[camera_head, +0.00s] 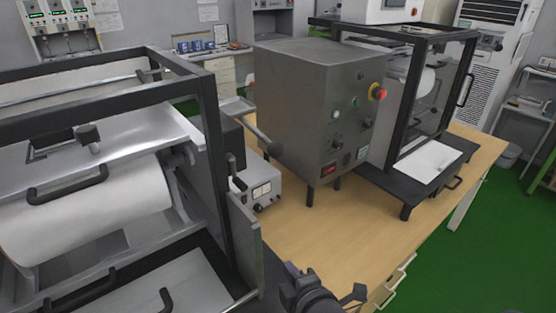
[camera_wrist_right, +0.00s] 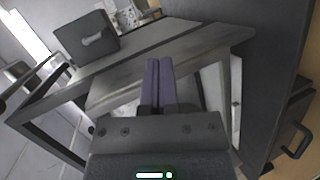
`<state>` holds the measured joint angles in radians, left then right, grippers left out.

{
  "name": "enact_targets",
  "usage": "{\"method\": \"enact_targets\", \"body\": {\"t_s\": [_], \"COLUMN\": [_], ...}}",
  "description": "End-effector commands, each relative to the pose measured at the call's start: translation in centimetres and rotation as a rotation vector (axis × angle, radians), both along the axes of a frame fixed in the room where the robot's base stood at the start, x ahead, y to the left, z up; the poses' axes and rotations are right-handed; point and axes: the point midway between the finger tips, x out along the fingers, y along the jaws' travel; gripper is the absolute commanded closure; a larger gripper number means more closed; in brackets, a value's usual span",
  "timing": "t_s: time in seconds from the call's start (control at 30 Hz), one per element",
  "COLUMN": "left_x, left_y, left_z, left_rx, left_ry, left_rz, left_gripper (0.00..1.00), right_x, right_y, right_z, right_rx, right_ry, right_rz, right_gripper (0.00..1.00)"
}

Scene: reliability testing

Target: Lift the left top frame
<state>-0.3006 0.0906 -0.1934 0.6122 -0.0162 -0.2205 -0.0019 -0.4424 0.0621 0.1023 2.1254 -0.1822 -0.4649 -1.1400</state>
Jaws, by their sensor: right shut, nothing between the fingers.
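The left top frame (camera_head: 100,111) is a dark rectangular frame of bars over the left machine, with a post (camera_head: 212,130) near its right corner. Under it are a white roll (camera_head: 90,222) and a silver cover (camera_head: 120,150) with black handles. My right gripper (camera_head: 308,292) shows partly at the bottom middle of the head view, low and to the right of the frame. In the right wrist view its two purplish fingers (camera_wrist_right: 159,62) are together and empty, in front of grey machine panels (camera_wrist_right: 190,48). My left gripper is not in view.
A grey control box (camera_head: 305,110) with a red button stands on the wooden table (camera_head: 310,230). A small meter box (camera_head: 258,186) sits beside the left machine. A second framed machine (camera_head: 430,100) stands at the right. The green floor (camera_head: 470,250) is open at the right.

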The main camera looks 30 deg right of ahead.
Motion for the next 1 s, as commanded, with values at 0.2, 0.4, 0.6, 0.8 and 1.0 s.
{"method": "enact_targets", "body": {"t_s": [0.2,0.4,0.6,0.8,1.0], "left_x": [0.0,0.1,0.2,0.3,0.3], "left_y": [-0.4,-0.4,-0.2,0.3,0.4], "left_z": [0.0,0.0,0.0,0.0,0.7], "left_rx": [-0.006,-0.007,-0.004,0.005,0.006], "left_ry": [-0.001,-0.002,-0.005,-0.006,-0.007], "left_rz": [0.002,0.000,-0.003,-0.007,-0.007], "left_gripper": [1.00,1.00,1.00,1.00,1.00], "right_x": [2.0,0.7,0.2,0.2,2.2], "right_y": [-2.4,-1.9,-1.6,-1.6,-1.5], "right_z": [6.3,8.7,9.2,9.2,10.7], "right_rx": [-0.996,-1.548,-1.663,-1.660,-1.659], "right_ry": [-0.392,-0.557,-0.592,-0.592,-0.596], "right_rz": [0.118,0.039,0.007,0.007,0.006], "right_gripper": [1.00,1.00,1.00,1.00,1.00]}}
